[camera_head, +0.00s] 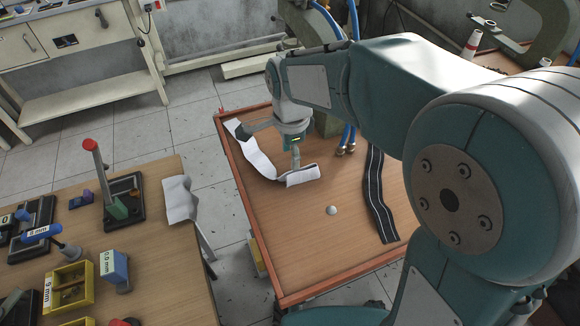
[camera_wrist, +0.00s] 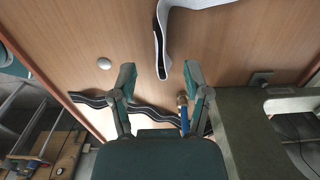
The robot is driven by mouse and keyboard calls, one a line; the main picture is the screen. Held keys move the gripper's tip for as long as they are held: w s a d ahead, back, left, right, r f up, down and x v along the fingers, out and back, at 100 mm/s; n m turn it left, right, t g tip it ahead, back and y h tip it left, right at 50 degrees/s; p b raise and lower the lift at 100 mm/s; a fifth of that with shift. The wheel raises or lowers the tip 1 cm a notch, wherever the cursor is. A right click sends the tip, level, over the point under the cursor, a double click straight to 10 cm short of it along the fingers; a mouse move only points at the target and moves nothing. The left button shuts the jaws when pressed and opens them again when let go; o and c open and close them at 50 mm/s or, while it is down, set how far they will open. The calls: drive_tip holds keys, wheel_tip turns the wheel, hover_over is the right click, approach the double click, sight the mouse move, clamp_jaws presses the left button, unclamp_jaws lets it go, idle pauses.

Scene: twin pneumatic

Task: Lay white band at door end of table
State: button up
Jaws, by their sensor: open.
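The white band (camera_head: 258,160) lies loosely along the left part of the wooden tabletop (camera_head: 290,235), with a bend near its front end. It also shows in the wrist view (camera_wrist: 203,3), where a narrow, dark-edged part of it comes down towards my fingers. My gripper (camera_head: 295,166) points down over the band's front end. In the wrist view my gripper (camera_wrist: 158,72) has its two fingers spread apart, with the band's tip between or just beyond them. I cannot tell whether they touch. Nothing is gripped. No door is visible.
A black striped band (camera_head: 376,195) lies on the table's right. A small white knob (camera_head: 332,210) sits near the middle. Hoses with brass ends (camera_head: 346,148) and a green machine (camera_wrist: 255,130) stand close to my gripper. A cluttered bench (camera_head: 165,285) is left.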

drive_tip(key=shift+r, duration=1.9)
drive_tip(key=s+d+r+n+t, duration=0.2)
drive_tip(key=s+d+n, duration=0.4)
drive_tip(key=d, duration=0.3)
drive_tip(key=s+d+r+n+t, duration=0.3)
drive_tip(key=s+d+n, duration=0.4)
drive_tip(key=s+d, duration=0.2)
drive_tip(key=shift+d+r+t, duration=0.2)
drive_tip(key=shift+r+t, duration=0.05)
drive_tip(key=shift+t, duration=0.05)
